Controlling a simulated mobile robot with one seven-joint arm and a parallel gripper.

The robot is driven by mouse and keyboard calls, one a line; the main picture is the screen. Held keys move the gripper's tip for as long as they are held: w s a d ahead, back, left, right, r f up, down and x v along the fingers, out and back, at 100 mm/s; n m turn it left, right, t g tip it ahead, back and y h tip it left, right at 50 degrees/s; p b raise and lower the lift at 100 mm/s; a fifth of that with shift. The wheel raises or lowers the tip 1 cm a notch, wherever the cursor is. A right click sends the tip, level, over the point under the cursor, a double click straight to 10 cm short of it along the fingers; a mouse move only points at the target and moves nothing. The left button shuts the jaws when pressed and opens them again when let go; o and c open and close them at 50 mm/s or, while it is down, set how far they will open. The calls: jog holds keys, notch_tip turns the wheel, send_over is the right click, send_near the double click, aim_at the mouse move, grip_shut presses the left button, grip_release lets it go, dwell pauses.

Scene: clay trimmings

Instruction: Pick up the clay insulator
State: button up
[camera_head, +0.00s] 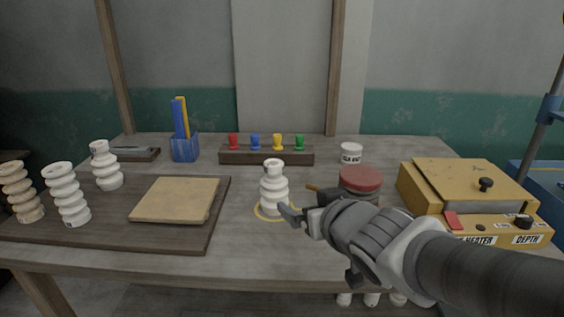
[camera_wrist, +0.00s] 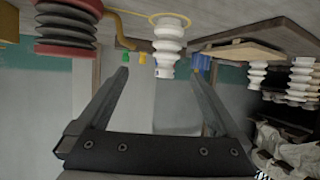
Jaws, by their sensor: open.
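A white ribbed clay insulator (camera_head: 273,188) stands upright inside a yellow ring on the table, near the middle of the head view. It also shows in the wrist view (camera_wrist: 169,45), upside down. My gripper (camera_head: 297,204) is just to its right and nearer to the camera in the head view, with one fingertip overlapping the lower part of the insulator in the picture. In the wrist view my gripper (camera_wrist: 160,75) is open and empty. The insulator appears beyond the fingertips, roughly centred between them. I see no contact.
At left, a dark board (camera_head: 110,235) holds a tan slab (camera_head: 176,200) and several ribbed insulators. A rack of coloured knobs (camera_head: 266,155) stands behind.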

aim_at(274, 189)
jog(key=shift+n+y, duration=0.3)
jog(key=shift+y, duration=0.1)
jog(key=w+a+f, duration=0.1)
jog(key=w+f, duration=0.1)
jog(key=w+a+f, duration=0.1)
jog(key=w, duration=0.1)
jog(key=shift+a+f, duration=0.3)
jog(key=shift+f, duration=0.05)
jog(key=p, duration=0.3)
jog(key=w+a+p, duration=0.1)
jog(key=p, duration=0.2)
jog(key=shift+w+r, duration=0.2)
jog(key=shift+w, duration=0.1)
jog(key=shift+w+a+p, duration=0.1)
jog(key=shift+p, duration=0.6)
jog(key=p, duration=0.4)
jog(key=shift+w+f, duration=0.25)
jog(key=shift+f, duration=0.05)
